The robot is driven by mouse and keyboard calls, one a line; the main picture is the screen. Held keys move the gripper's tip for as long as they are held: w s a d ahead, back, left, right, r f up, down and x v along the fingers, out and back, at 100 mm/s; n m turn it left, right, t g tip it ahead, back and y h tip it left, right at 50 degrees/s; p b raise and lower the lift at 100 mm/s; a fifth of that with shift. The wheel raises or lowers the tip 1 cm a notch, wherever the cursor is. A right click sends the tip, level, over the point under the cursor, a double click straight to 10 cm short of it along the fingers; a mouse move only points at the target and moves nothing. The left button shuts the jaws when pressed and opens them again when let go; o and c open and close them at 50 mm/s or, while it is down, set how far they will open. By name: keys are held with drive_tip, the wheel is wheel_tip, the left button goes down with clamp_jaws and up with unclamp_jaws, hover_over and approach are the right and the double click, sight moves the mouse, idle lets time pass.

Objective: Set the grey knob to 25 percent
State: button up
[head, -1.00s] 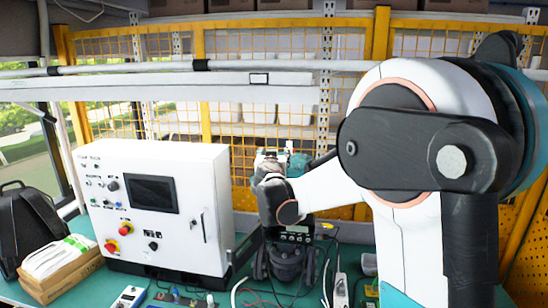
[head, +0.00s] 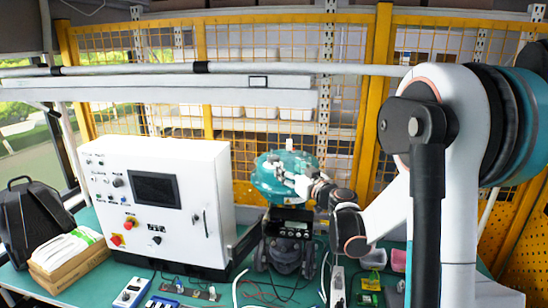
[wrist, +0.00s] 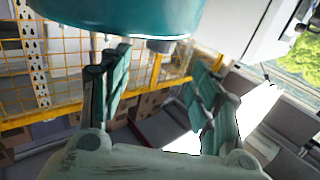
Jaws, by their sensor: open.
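A dark grey round knob (head: 118,182) sits on the upper left of the white control cabinet's front, left of its screen. Its scale and pointer are too small to read, and I cannot tell for sure that it is the task's grey knob. My gripper (head: 285,178) is well to the right of it, in front of the teal valve actuator (head: 284,200). In the wrist view my gripper (wrist: 160,62) has its two fingers spread with nothing between them. The teal housing (wrist: 115,15) shows beyond and above the fingertips. No knob can be made out in the wrist view.
The white cabinet (head: 205,245) stands left of the valve, with a red button (head: 116,240). A dark unit with a small display (head: 290,230) is below the actuator. Cables, tools and small bins (head: 372,258) lie on the green bench. A yellow mesh fence is behind.

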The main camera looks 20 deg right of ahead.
sight(276, 159)
drive_tip(key=w, duration=0.7)
drive_tip(key=w+a+p, duration=0.1)
drive_tip(key=w, duration=0.3)
drive_tip(key=shift+w, duration=0.15)
drive_tip(key=c, duration=1.1)
